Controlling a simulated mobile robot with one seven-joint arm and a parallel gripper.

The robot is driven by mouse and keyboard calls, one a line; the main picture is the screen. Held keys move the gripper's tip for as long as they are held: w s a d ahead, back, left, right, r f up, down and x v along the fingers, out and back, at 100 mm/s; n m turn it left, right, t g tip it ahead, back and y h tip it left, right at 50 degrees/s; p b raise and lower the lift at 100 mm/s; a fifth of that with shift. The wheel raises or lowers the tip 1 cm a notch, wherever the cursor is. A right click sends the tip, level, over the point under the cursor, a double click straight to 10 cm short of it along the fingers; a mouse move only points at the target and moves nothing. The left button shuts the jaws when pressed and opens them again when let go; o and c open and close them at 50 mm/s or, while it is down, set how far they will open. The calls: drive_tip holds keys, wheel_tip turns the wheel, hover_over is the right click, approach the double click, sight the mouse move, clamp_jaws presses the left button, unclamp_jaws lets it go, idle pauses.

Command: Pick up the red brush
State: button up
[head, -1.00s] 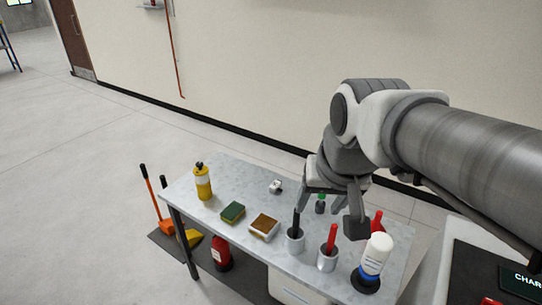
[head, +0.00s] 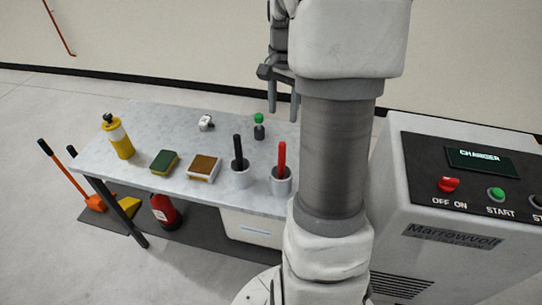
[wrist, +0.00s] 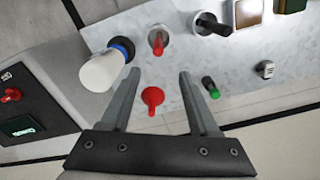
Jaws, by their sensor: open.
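The red brush (head: 282,158) shows as a red handle standing up from a white cup (head: 281,186) near the front of the table, left of my arm. In the wrist view the red brush (wrist: 156,44) is beyond my fingertips, slightly left of the middle. Its lower end is hidden in the cup. My gripper (head: 283,108) is open and empty, above the far part of the table, apart from the brush. In the wrist view its two fingers (wrist: 159,73) are spread, with a red cone-like object (wrist: 152,97) showing between them.
A black-handled brush (head: 238,150) stands in a cup left of the red one. A white bottle (wrist: 100,72) is beside the red brush's cup. A green-capped bottle (head: 259,127) stands farther back. The charger cabinet (head: 455,225) is at right. The table's back left is mostly clear.

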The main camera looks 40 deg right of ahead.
drive_tip(key=b, duration=0.1)
approach(281, 167)
drive_tip(key=shift+w+d, duration=0.4)
drive_tip(key=shift+w, duration=0.2)
drive_tip(key=shift+s+f+b, duration=0.2)
drive_tip(key=shift+f+b, duration=0.15)
drive_tip(key=shift+f, duration=2.35)
clamp_jaws()
